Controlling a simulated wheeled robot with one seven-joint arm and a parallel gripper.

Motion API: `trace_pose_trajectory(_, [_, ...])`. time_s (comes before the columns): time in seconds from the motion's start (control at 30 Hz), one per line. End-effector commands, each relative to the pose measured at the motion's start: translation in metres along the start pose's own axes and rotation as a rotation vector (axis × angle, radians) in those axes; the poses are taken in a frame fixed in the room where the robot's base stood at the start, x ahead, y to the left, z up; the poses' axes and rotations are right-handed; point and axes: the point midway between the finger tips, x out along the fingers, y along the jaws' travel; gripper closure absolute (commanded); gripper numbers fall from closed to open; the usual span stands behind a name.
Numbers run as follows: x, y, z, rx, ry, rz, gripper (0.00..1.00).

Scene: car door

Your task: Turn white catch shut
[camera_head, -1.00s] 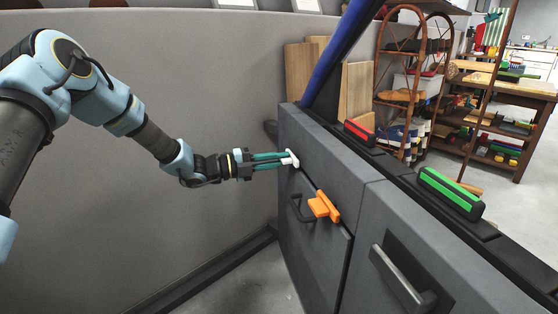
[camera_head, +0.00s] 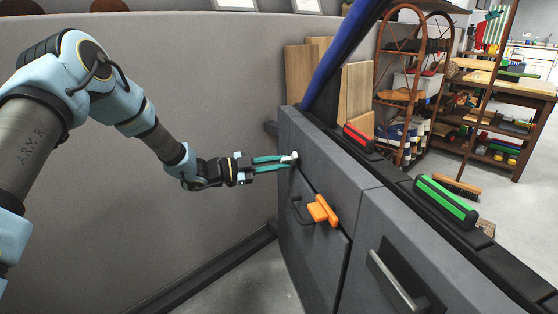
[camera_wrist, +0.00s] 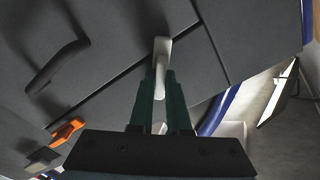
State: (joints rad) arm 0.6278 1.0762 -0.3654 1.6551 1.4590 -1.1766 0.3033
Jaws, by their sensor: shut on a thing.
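The white catch (camera_head: 293,156) is on the dark grey car door (camera_head: 365,195), near its upper left edge. It also shows in the wrist view (camera_wrist: 162,50), where it lies nearly in line with my fingers, its far end across the panel seam. My gripper (camera_head: 285,161) is shut on the white catch, with its green fingers on either side of it; they also show in the wrist view (camera_wrist: 160,85). The fingers hide part of the catch.
An orange catch (camera_head: 322,211) and a black handle (camera_head: 301,209) are on the door below and right of my gripper. A larger grey handle (camera_head: 396,284) is further right. Red (camera_head: 359,138) and green (camera_head: 446,200) blocks sit on the ledge. A grey wall stands left.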

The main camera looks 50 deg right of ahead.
Motion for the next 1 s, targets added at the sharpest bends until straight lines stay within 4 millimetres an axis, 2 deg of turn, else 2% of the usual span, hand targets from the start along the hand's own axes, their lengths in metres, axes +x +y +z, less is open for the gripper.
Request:
trace_pose_trajectory(0.6, [-0.0002,-0.0005,-0.0005,-0.528,-0.001,0.0,1.0])
trace_pose_trajectory(1.0, [-0.0001,0.0007,0.0005,-0.679,-0.002,0.001,1.0])
